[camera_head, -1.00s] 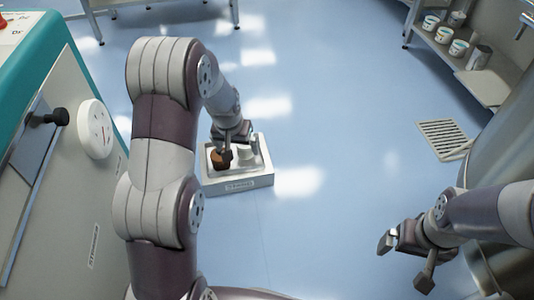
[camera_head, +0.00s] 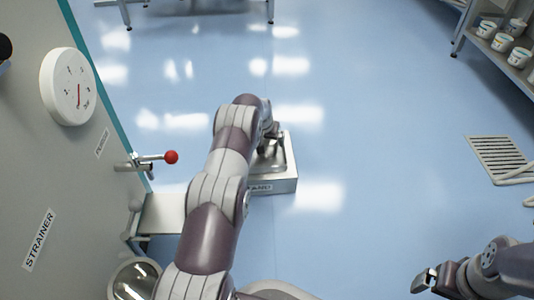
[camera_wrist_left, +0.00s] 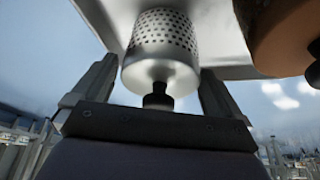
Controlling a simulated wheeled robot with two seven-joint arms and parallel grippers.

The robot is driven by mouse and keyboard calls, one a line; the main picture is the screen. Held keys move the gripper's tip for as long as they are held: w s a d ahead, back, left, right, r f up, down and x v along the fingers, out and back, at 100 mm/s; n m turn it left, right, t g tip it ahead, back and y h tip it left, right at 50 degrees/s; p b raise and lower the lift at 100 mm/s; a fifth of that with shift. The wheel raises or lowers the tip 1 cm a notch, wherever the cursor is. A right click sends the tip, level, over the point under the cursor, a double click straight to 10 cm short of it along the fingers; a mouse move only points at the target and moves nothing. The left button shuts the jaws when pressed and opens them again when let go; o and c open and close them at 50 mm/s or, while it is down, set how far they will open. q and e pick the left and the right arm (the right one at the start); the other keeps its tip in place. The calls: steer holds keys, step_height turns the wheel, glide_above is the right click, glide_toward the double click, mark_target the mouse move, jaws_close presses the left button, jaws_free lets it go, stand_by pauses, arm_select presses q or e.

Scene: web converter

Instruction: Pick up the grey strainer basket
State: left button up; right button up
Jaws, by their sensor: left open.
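The grey strainer basket (camera_wrist_left: 162,42) shows in the left wrist view as a perforated metal cylinder with a smooth metal end and a black knob (camera_wrist_left: 158,97). My left gripper (camera_wrist_left: 158,72) is open, with one finger on each side of the basket's knob end. I cannot tell whether either finger touches it. In the head view my left gripper (camera_head: 270,131) is partly hidden at the far end of my arm, over the metal stand (camera_head: 284,182); the basket is hidden there.
A brown round object (camera_wrist_left: 285,35) is close to the right finger in the wrist view. The strainer machine (camera_head: 60,180) stands at left, with a white dial (camera_head: 68,87) and a red-knobbed lever (camera_head: 171,157). A floor grate (camera_head: 497,156) lies at right. The central floor is clear.

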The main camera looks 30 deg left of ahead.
arm_select(q)
steer(key=shift+x, duration=0.95)
steer(key=shift+r, duration=0.2)
steer(key=c, duration=0.9)
